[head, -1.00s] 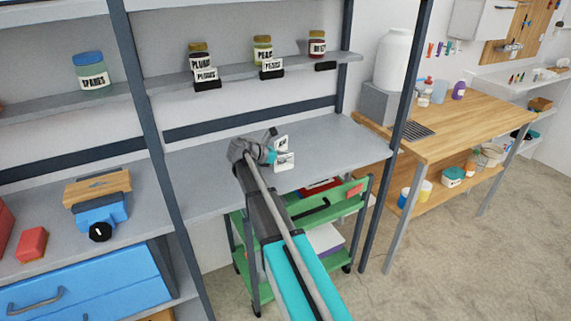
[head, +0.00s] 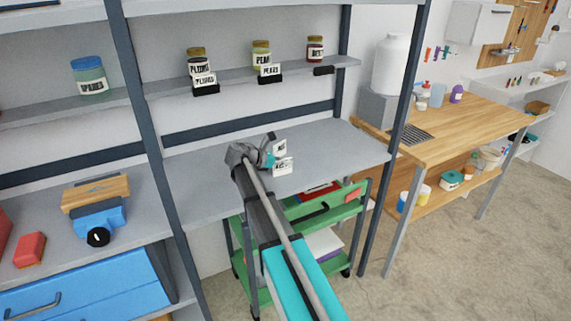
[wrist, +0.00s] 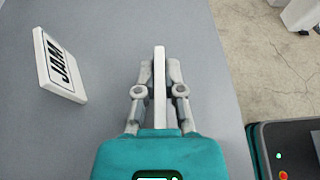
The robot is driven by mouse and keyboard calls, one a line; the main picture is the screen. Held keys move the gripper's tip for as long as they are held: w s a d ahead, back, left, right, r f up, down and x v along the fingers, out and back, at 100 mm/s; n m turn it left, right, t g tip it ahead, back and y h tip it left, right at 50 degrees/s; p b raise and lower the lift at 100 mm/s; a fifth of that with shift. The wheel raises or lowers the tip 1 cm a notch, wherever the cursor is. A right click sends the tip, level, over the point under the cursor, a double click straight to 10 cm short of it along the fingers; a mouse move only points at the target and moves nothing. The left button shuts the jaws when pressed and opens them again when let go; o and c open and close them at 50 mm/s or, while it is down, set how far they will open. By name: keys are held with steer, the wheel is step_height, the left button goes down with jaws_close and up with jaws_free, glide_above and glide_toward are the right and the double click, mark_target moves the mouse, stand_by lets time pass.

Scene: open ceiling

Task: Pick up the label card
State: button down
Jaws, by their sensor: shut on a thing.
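My gripper (wrist: 160,90) is shut on a thin white label card (wrist: 160,62), which stands edge-on between its two fingers in the wrist view. In the head view my gripper (head: 268,157) is low over the grey shelf board, with this card (head: 283,167) at its tip. The held card's print cannot be read. A second white card (wrist: 59,66), marked JAM, stands tilted on the board to the left in the wrist view, apart from the fingers. In the head view it shows just behind the held card (head: 280,147).
Jars (head: 261,55) with label cards in black holders stand on the upper shelf. One black holder (head: 324,71) at its right has no card. A green cart (head: 345,207) stands below the board's front edge. The grey board (head: 340,145) is clear to the right.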

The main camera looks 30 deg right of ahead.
steer(key=shift+r, duration=0.1)
steer(key=shift+r+p, duration=1)
steer(key=shift+p, duration=0.05)
steer(key=s+r+p, duration=1)
steer(key=s, duration=0.4)
steer(key=shift+a+r+p, duration=0.4)
steer(key=shift+a, duration=0.05)
steer(key=shift+s, duration=0.1)
